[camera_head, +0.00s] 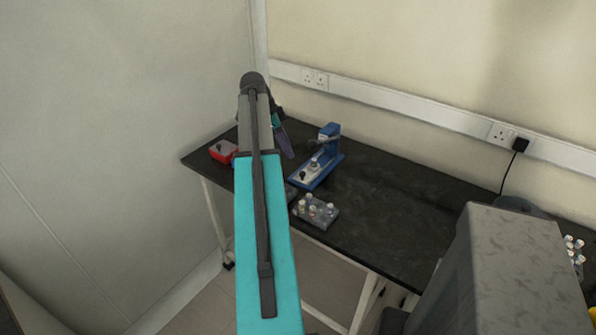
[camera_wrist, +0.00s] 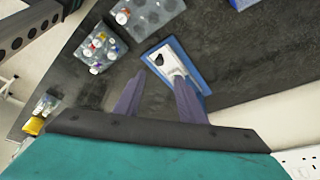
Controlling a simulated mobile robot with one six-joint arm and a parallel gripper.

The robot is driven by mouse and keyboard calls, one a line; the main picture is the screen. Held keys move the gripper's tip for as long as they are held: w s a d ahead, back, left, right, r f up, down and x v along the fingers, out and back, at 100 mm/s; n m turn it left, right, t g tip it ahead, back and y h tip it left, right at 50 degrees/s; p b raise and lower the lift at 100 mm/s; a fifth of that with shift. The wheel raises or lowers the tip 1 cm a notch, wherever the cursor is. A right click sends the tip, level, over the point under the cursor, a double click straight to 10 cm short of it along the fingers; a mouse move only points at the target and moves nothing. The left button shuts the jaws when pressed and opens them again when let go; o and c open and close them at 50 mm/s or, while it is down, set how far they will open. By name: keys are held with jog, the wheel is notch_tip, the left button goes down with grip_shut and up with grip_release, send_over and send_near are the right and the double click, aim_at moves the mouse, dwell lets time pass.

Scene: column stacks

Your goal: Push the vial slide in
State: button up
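A blue device (camera_head: 331,133) with an upright head and flat base stands on the dark bench in the head view. On its base is a white vial slide (camera_head: 311,168) with a dark knob, and a small vial seems to stand on it. In the wrist view the blue base (camera_wrist: 153,50) and white slide (camera_wrist: 173,62) show just beyond my fingertips, partly covered by the right finger. My gripper (camera_wrist: 161,82) is open, its two purple fingers apart with nothing visibly held. In the head view the gripper (camera_head: 284,142) is left of the device, partly hidden by my arm.
A grey rack (camera_head: 326,219) of white-capped vials stands at the bench's front edge. A red box (camera_head: 222,151) lies left of my arm. More vials (camera_head: 574,247) stand far right. The bench (camera_head: 395,205) right of the device is clear; the wall rises behind.

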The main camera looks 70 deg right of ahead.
jog(key=shift+p+x, duration=1.2)
jog(key=shift+x, duration=4.65)
